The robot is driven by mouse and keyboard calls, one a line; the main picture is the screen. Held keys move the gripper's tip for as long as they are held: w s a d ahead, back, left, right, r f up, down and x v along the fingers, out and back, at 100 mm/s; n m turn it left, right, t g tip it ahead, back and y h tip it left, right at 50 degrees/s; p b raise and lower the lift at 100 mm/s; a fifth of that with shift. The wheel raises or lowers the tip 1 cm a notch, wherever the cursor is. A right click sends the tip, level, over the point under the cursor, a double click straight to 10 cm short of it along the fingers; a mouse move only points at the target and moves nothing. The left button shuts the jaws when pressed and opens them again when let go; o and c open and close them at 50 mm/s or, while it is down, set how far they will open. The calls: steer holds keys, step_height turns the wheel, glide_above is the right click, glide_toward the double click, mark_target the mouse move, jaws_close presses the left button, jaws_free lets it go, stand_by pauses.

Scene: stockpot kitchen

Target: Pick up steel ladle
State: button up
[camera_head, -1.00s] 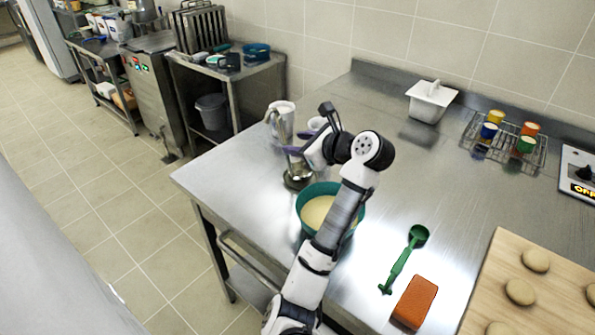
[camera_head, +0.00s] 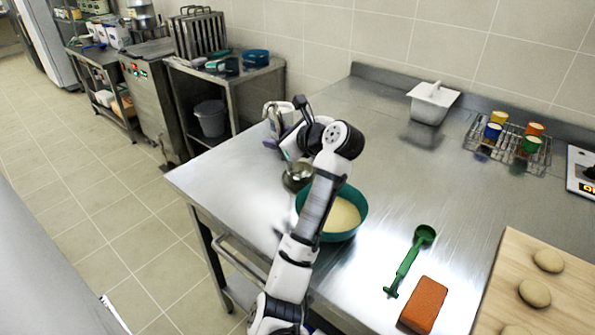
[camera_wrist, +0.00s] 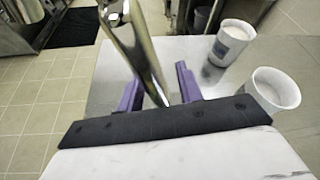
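The steel ladle shows in the head view as a shiny bowl (camera_head: 297,178) on the metal table, just behind and left of the teal mixing bowl; the arm partly hides its handle. In the wrist view a bright steel handle (camera_wrist: 133,48) slants down from the upper left to between the purple fingers of my gripper (camera_wrist: 157,80). The fingers are apart, with a visible gap right of the handle, so they look open around or just short of it. In the head view my gripper (camera_head: 272,143) is partly hidden, above and left of the ladle bowl.
The teal bowl (camera_head: 359,213) of pale batter stands close beside my forearm. Two white cups (camera_wrist: 231,43) (camera_wrist: 275,92) stand right of the fingers. A green scoop (camera_head: 408,262), orange block (camera_head: 424,304) and dough board (camera_head: 510,262) lie to the right. The table's left edge is near.

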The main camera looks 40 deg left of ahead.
jaws_close()
steer(key=shift+r, duration=0.1)
